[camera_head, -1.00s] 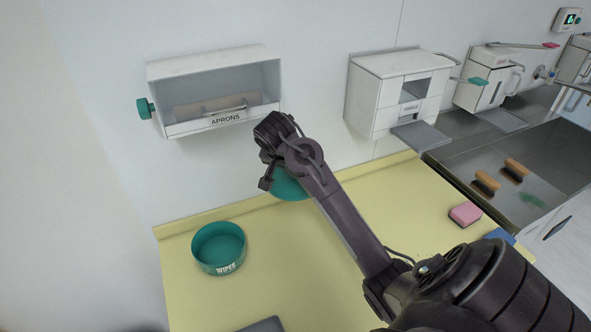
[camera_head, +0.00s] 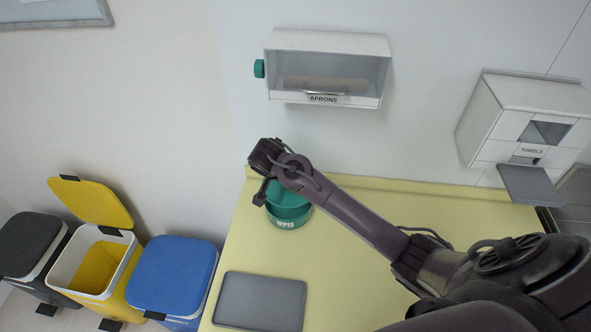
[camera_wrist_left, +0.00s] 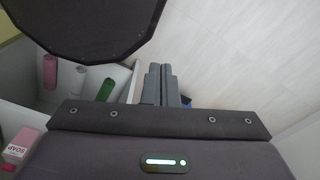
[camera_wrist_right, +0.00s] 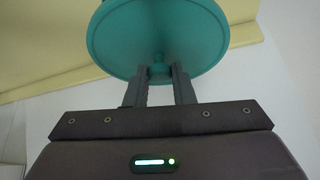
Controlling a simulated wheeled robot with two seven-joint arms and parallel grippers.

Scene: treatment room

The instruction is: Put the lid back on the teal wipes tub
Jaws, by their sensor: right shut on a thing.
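The teal wipes tub (camera_head: 289,223) stands upright on the yellow counter, its WIPES label facing me. My right gripper (camera_wrist_right: 158,75) is shut on the knob of the round teal lid (camera_wrist_right: 157,30) in the right wrist view. In the head view the lid (camera_head: 288,192) shows behind my right wrist, over or just above the tub, overlapping its opening. I cannot tell whether lid and tub touch. My left gripper (camera_wrist_left: 165,85) is empty, its fingers together, away from the counter; it is outside the head view.
A grey tray (camera_head: 260,301) lies on the yellow counter (camera_head: 345,265) in front of the tub. The aprons dispenser (camera_head: 328,70) hangs on the wall above; a towel dispenser (camera_head: 520,125) is at right. Blue (camera_head: 172,275), yellow and dark bins stand left of the counter.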

